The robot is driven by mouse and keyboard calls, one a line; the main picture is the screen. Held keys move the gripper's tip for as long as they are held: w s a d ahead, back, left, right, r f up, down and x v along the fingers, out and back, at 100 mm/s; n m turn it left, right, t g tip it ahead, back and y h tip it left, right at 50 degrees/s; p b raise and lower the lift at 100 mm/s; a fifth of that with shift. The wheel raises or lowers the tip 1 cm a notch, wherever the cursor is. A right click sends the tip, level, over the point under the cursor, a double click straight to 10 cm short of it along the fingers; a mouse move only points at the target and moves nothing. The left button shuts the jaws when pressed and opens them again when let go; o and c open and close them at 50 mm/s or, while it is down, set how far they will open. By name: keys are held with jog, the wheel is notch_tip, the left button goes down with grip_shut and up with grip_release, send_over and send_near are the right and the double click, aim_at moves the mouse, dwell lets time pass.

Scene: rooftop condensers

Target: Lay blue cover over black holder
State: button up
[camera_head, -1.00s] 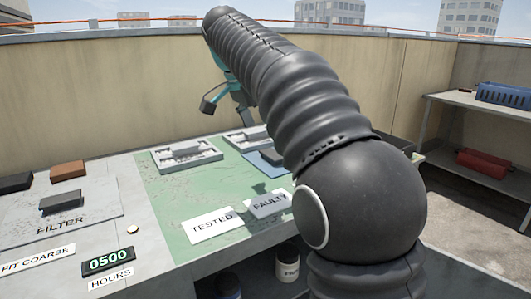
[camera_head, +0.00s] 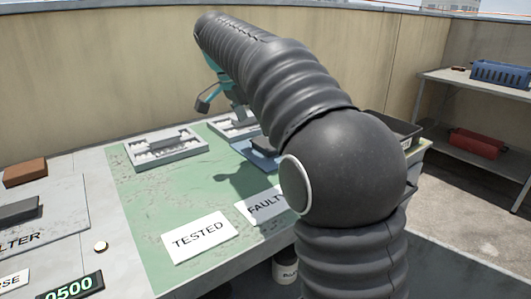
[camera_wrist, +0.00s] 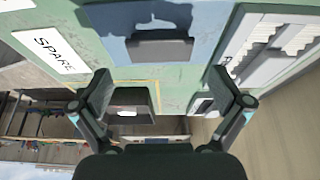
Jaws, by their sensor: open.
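The blue cover (camera_head: 259,152) is a flat blue panel on the green mat, partly hidden behind my arm in the head view. In the wrist view the blue cover (camera_wrist: 115,22) carries a raised dark block, ahead of my fingertips. The black holder (camera_head: 402,128) looks like an open dark tray at the bench's right end, partly behind my arm. A dark tray in the wrist view (camera_wrist: 150,104), with a pale spot inside, shows between my fingers and may be the same holder. My gripper (camera_wrist: 162,80) is open and empty. In the head view my gripper (camera_head: 220,103) is above the bench.
Two pale trays with dark blocks, one at left (camera_head: 165,148) and one at back (camera_head: 234,125), lie on the mat. TESTED (camera_head: 200,237) and FAULTY (camera_head: 265,205) cards lie in front. A wall (camera_head: 110,85) stands behind; a shelf (camera_head: 475,85) stands right. The mat's front-left is clear.

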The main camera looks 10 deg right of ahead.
jog(key=shift+d+b+x, duration=0.2)
jog(key=shift+b+x, duration=0.35)
jog(key=shift+x, duration=2.5)
jog(key=shift+w+r, duration=0.1)
jog(key=c, duration=1.1)
jog(key=shift+r, duration=0.15)
jog(key=shift+r, duration=0.6)
notch_tip(320, 180, up, 3)
jog(key=shift+f+p, duration=0.1)
jog(key=shift+p, duration=0.55)
jog(key=s+d+r, duration=0.4)
jog(key=s+d, duration=0.1)
jog(key=s+d+r, duration=0.2)
jog(key=s+d, duration=0.1)
jog(key=shift+s+d+r, duration=0.15)
jog(key=shift+r, duration=0.2)
